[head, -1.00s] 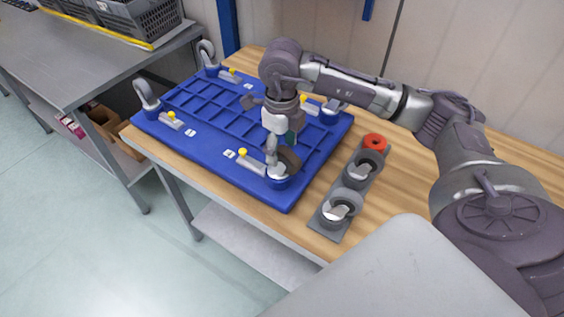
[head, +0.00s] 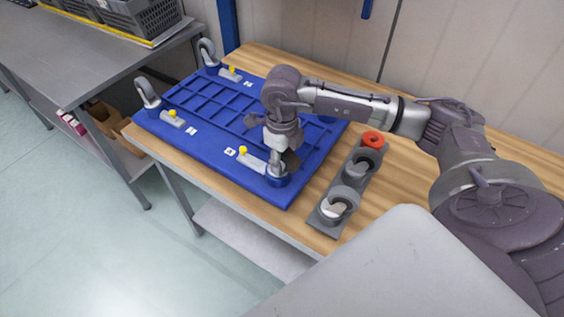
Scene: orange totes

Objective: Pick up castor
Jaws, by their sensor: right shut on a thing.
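My right gripper (head: 281,150) points down over the near right corner of the blue board, its fingers shut on a castor (head: 277,169). The castor is mostly hidden by the gripper; its light grey part shows just above a round blue socket (head: 276,181), and I cannot tell whether it is seated or lifted. Two more castors stand upright at the board's left corners, one in front (head: 148,93) and one behind (head: 208,52). My left gripper is out of view.
The blue board (head: 205,150) with yellow-knobbed clamps (head: 243,151) lies on a wooden table (head: 232,194). The grey holder (head: 327,228) has an empty red-ringed place (head: 373,139) at its far end. A metal table (head: 70,60) with grey crates (head: 140,18) stands at left.

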